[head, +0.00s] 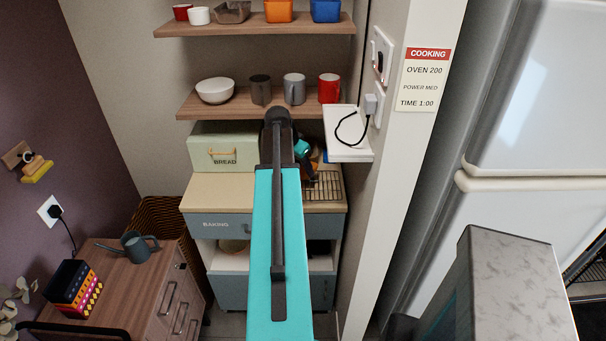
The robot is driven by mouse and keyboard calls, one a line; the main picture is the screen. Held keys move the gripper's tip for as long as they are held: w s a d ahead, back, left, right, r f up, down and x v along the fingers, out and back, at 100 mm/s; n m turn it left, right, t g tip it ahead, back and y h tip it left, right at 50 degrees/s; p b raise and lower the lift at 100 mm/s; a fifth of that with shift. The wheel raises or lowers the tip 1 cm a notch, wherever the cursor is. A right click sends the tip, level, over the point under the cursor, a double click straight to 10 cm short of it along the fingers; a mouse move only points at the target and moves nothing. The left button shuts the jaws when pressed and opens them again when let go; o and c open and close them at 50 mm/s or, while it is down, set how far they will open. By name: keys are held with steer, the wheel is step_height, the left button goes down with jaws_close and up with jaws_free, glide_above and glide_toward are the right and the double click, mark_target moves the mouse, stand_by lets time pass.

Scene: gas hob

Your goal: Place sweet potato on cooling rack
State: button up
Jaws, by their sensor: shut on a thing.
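The cooling rack (326,186), a dark wire grid, lies at the right end of the beige counter top, behind my arm. My gripper (309,168) is small in this view, just left of and above the rack, and partly hidden by my teal arm. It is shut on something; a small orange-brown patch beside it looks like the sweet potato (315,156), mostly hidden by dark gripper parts. I cannot tell whether the sweet potato touches the rack.
A green bread box (219,147) stands on the counter (222,193) at left. A shelf (228,103) with a bowl and mugs hangs above. A white wall ledge (348,150) with a black cord juts out at right, close to my gripper. The counter's front left is clear.

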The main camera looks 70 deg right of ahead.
mark_target(302, 173)
steer(key=shift+f+p, duration=0.85)
steer(key=shift+f, duration=0.9)
steer(key=o, duration=1.2)
steer(key=shift+r, duration=0.1)
steer(key=shift+b+v, duration=1.95)
steer(key=shift+v, duration=3.95)
